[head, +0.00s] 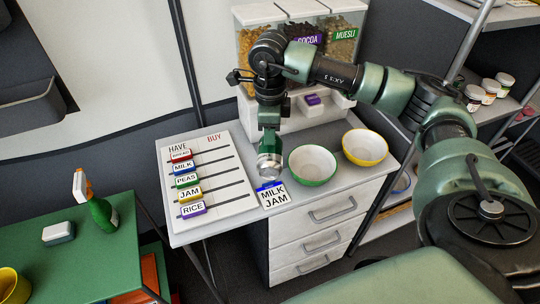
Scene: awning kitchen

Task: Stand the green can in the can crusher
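My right arm comes in from the right, bends at the wrist and hangs down over the white counter. Its lower end, my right gripper (269,152), is a green piece with a round silver end, just above the note card. I cannot tell whether this is only arm hardware or includes a held green can. The fingers cannot be made out. No green can is clearly identifiable, and I see no can crusher. My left gripper is not in view.
The counter holds a HAVE/BUY board (237,182), a MILK JAM card (273,199), a green bowl (313,166), a yellow bowl (365,147) and a food dispenser (245,45). A green table (90,255) at left carries a spray bottle (100,212) and a white block (58,233).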

